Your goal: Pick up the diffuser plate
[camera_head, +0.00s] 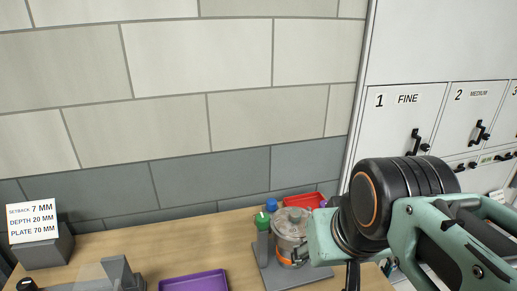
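I cannot make out a diffuser plate for certain in this view. My arm comes in from the right. My gripper (353,274) points down at the bottom edge, right of the middle. Only a dark part of it shows and its fingertips are cut off by the frame, so its opening and anything in it are hidden. A clear cylindrical vessel with an orange band (290,232) stands on a grey base (272,272) just left of my gripper, partly covered by my wrist.
A purple tray (194,283) lies on the wooden table (150,247). A red tray (306,201) is behind the vessel. A sign (32,222) reads setback 7 mm, depth 20 mm, plate 70 mm. White lockers (405,120) stand right. Bare table lies between sign and vessel.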

